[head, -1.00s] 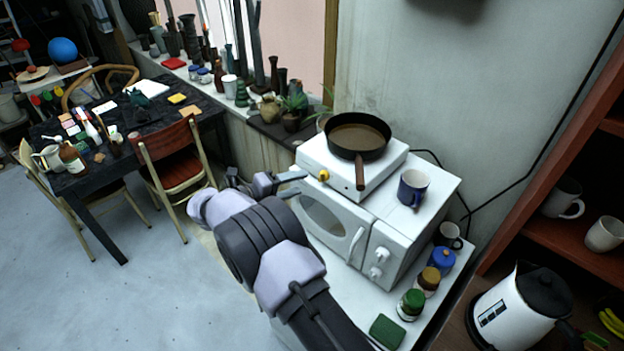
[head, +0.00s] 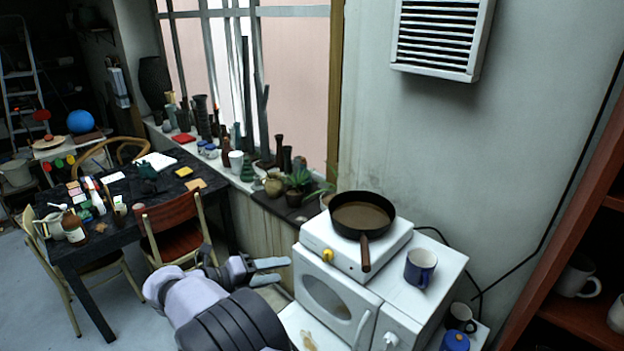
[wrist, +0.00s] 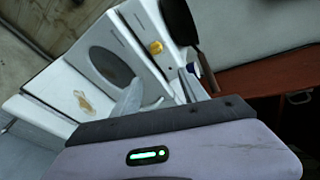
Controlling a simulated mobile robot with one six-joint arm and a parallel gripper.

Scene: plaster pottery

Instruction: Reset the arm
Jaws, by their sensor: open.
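My gripper (head: 268,271) is open and empty in the head view, just left of the white microwave (head: 313,258). In the wrist view my gripper (wrist: 160,92) shows its two fingers apart with nothing between them, pointing toward the front of the microwave (wrist: 88,36). My arm is bent and reaches up from the bottom of the head view.
A hot plate (head: 318,240) with a frying pan (head: 362,214) stands on the microwave, beside a blue mug (head: 420,267). A red chair (head: 172,228) and dark table (head: 75,252) are at left. A reddish shelf (head: 560,235) is at right.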

